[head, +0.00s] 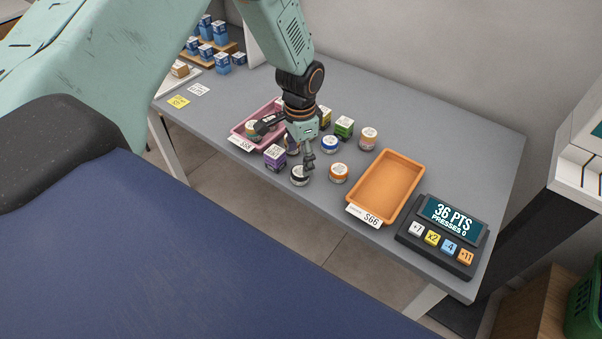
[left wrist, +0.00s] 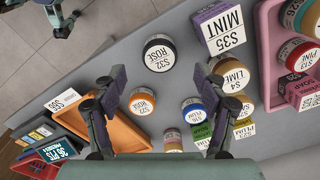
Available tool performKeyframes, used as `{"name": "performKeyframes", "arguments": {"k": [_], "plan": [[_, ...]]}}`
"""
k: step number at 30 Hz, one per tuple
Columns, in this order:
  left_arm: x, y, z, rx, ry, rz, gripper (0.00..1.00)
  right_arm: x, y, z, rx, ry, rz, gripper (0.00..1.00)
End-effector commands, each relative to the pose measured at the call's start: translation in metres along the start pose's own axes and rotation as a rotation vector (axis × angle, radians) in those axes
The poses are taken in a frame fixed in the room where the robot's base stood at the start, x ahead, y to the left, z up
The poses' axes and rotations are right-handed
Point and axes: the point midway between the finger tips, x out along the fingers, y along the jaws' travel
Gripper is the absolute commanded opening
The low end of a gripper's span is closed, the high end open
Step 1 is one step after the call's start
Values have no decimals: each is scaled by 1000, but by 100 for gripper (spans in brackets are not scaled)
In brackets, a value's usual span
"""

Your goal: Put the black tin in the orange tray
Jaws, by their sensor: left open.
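The black tin (head: 299,177) stands upright near the front edge of the grey counter. In the left wrist view its white lid (left wrist: 159,55) reads S32 ROSE. My left gripper (head: 284,148) is open and empty above the goods, one finger showing just behind the black tin. In the left wrist view the tin lies just past the gap between the fingertips (left wrist: 158,86). The orange tray (head: 412,170), labelled S66, is empty to the right of the tins. What looks like my right gripper (left wrist: 60,18) shows partly at the top left of the wrist view; its jaws are unclear.
An orange tin (head: 338,173) stands between the black tin and the tray. A purple box (head: 274,156) is left of the black tin; a blue tin (head: 330,144) and other goods stand behind. A pink tray (head: 238,133) is left, a keypad display (head: 442,236) right.

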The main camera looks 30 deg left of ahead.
Motion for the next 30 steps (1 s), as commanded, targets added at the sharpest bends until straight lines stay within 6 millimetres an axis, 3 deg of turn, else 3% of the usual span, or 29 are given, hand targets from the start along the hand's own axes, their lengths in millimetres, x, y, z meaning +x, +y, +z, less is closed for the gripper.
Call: {"name": "performKeyframes", "arguments": {"k": [12,21,30], "plan": [[54,1,0,1,0,0,72,0,0,0,0,0,0,40],[58,0,-2,0,2,0,72,0,0,0,0,0,0,40],[57,0,-2,0,2,0,48,0,0,0,0,0,0,40]]}}
